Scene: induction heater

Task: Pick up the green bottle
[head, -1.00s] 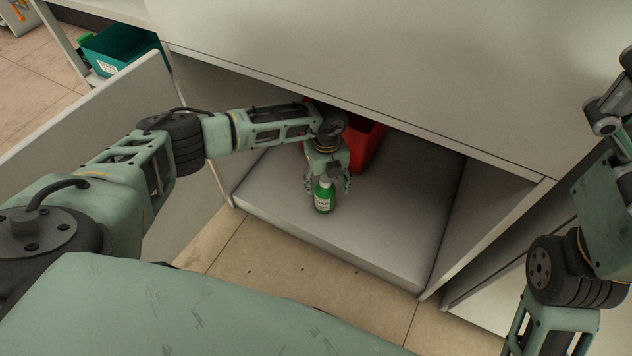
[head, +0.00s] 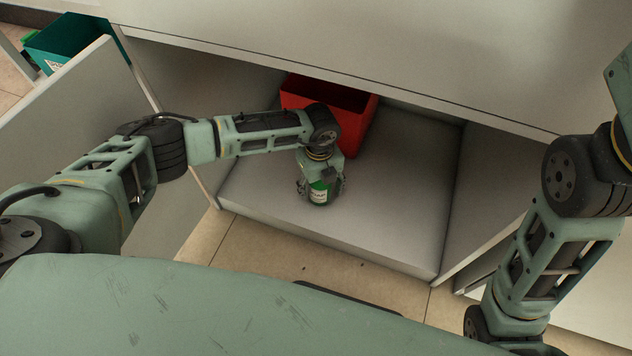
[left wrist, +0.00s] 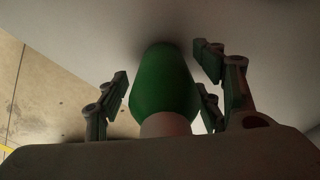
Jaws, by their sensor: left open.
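The green bottle (head: 320,193) with a white label stands upright on the floor of the open cabinet, near its front edge. My left gripper (head: 321,189) is right above and around it, with fingers on both sides. In the left wrist view the bottle (left wrist: 165,85) sits between the open fingers of my left gripper (left wrist: 165,92), its pale cap towards the palm. A gap shows between the bottle and the left-hand finger. My right arm comes in at the right, but its gripper is out of view.
A red bin (head: 354,121) stands in the cabinet just behind my left gripper. The cabinet floor (head: 400,215) is clear to the right. The open door (head: 75,120) is at the left, with a teal bin (head: 70,45) beyond it.

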